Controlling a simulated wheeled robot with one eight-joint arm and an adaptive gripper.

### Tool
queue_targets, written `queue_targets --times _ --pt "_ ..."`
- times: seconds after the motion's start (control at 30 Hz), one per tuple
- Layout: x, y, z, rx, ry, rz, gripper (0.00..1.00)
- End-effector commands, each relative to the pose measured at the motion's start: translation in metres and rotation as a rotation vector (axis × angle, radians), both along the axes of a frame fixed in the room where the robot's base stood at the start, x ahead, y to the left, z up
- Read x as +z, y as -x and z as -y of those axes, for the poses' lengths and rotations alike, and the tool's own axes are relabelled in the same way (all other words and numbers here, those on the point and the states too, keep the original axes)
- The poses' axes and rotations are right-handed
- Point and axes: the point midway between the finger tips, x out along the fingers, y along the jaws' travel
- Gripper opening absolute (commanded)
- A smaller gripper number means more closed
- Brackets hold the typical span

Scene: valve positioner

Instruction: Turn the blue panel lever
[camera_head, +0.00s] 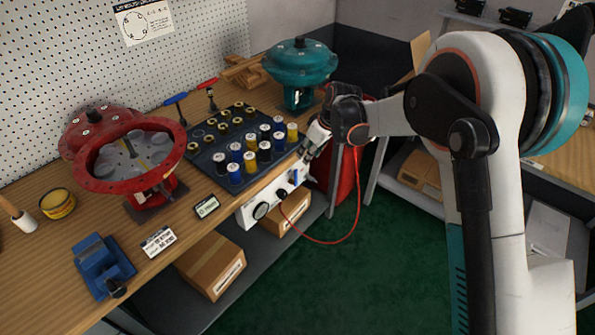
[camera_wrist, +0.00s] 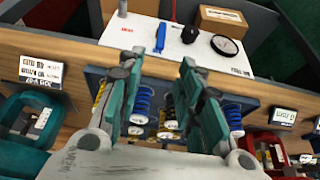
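The white panel (camera_head: 259,206) is on the bench's front face, below the tabletop. Its blue lever (camera_head: 294,176) is near the right end in the head view, standing roughly upright. In the wrist view the blue lever (camera_wrist: 160,38) shows whole against the white panel (camera_wrist: 135,24), next to a black knob (camera_wrist: 190,34). My gripper (camera_head: 309,152) is above and beside the panel's right end in the head view. In the wrist view my gripper (camera_wrist: 160,64) has its teal fingers apart with nothing between the tips. The lever lies beyond the gap, apart from the fingers.
A round gauge (camera_head: 261,211) sits on the panel, and a red cable (camera_head: 350,228) hangs beside it. A tray (camera_head: 203,162) of springs and rings lies on the bench behind. A teal actuator (camera_head: 300,62) and red housing (camera_head: 92,122) stand on the bench. The green floor is open.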

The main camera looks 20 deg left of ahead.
Motion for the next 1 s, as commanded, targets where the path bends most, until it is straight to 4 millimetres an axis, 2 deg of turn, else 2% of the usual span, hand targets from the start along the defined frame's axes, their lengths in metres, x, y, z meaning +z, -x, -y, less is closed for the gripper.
queue_targets --times 0.27,0.7,0.83,1.0 --pt "-0.032 -0.004 -0.012 0.007 0.002 -0.001 0.33" --pt "-0.108 -0.016 -0.041 0.006 0.002 0.0 0.33" --pt "-0.122 -0.019 -0.046 0.005 0.002 -0.001 0.33" --pt "-0.129 -0.02 -0.05 0.005 0.002 -0.001 0.33"
